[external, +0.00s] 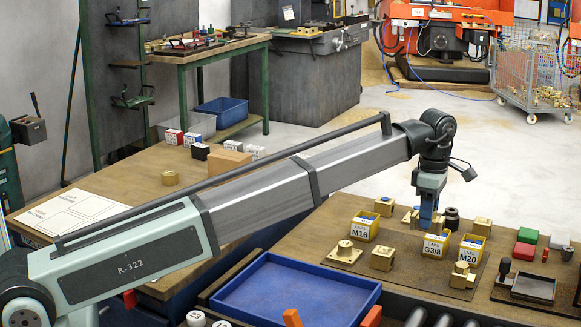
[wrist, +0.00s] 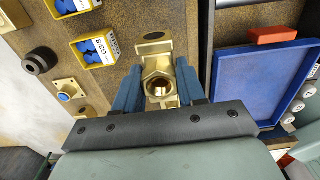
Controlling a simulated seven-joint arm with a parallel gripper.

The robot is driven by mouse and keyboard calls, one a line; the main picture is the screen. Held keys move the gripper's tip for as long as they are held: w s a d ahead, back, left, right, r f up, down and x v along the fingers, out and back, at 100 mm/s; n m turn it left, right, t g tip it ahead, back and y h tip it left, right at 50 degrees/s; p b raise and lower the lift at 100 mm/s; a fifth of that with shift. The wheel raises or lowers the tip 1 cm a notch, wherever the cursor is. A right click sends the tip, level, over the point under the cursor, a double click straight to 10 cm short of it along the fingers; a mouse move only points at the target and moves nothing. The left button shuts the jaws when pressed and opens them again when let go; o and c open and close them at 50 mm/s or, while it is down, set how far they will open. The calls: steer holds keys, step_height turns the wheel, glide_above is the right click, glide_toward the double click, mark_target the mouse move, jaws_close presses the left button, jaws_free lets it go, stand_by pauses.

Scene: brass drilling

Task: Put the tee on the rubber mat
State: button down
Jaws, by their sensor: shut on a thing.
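My gripper (external: 427,216) points down over the bench, behind the yellow caps boxes. In the wrist view its two blue fingers (wrist: 159,92) are shut on the sides of a brass fitting, which I take as the tee (wrist: 159,86); its hexagonal open end faces the camera. In the external view brass shows on both sides of the fingers, and the fingers hide its middle. I cannot tell whether it touches the surface below. A dark flat area on the bench, probably the rubber mat (external: 408,283), lies under several brass parts and the yellow boxes.
Yellow boxes marked M16 (external: 364,226), G3/8 (external: 436,246) and M20 (external: 471,248) stand close to my gripper. A flanged brass part (external: 344,253) and a brass block (external: 383,258) lie in front. A blue tray (external: 297,290) sits lower left; a black tray (external: 526,288) sits right.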

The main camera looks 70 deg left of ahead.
steer(key=shift+f, duration=6.1)
steer(key=c, duration=1.1)
jaws_free()
steer(key=shift+f, duration=0.2)
steer(key=o, duration=0.5)
steer(key=shift+c, duration=0.2)
steer(key=shift+r, duration=0.1)
step_height(320, 180, up, 12)
steer(key=shift+r, duration=0.1)
